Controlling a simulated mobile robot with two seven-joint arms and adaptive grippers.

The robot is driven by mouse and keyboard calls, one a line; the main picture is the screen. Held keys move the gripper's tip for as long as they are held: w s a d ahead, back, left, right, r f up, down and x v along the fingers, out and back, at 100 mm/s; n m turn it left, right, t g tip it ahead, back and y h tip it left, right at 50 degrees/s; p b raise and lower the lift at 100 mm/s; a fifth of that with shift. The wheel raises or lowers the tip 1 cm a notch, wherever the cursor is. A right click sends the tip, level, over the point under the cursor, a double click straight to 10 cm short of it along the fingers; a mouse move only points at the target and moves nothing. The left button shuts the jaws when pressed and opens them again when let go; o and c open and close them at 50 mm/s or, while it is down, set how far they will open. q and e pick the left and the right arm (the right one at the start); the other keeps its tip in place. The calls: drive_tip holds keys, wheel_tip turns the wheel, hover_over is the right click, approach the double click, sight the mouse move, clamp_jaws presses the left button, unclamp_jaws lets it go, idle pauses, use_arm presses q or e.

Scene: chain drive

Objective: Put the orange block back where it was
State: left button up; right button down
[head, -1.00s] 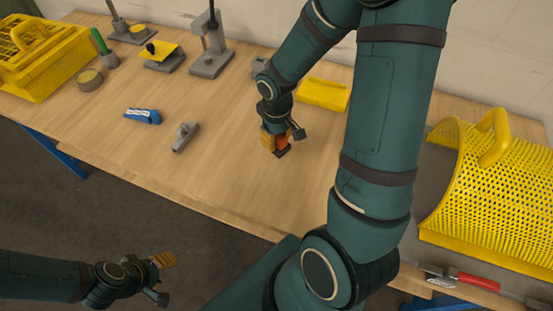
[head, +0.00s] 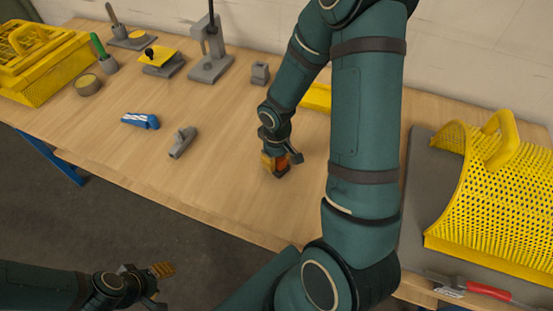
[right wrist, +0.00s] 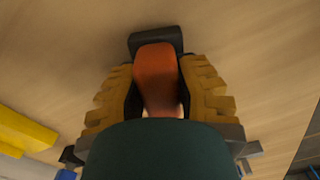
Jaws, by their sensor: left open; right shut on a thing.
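The orange block (head: 282,164) is between the fingers of my right gripper (head: 275,164), which is shut on it over the middle of the table. In the right wrist view the orange block (right wrist: 155,72) sits between the two yellow-padded fingers of the right gripper (right wrist: 156,88). A dark piece (right wrist: 155,38) shows at the block's far end; I cannot tell whether it is part of the block. Whether the block touches the table is not clear. My left gripper (head: 160,284) is open and empty, low at the left, off the table's front edge.
A blue-and-white piece (head: 140,120) and a grey piece (head: 182,142) lie left of the right gripper. A small grey block (head: 260,73) and a yellow piece (head: 317,97) are behind it. A yellow perforated guard (head: 485,185) and red-handled tool (head: 482,288) are at right. The table's front middle is clear.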

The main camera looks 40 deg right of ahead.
drive_tip(key=c, duration=0.8)
unclamp_jaws()
drive_tip(key=shift+r, duration=0.2)
wheel_tip(320, 180, up, 10)
drive_tip(key=p, duration=0.3)
drive_tip(key=shift+r+p, duration=0.2)
drive_tip(key=shift+p, duration=0.1)
drive_tip(key=shift+r, duration=0.75)
drive_tip(key=shift+f, duration=0.1)
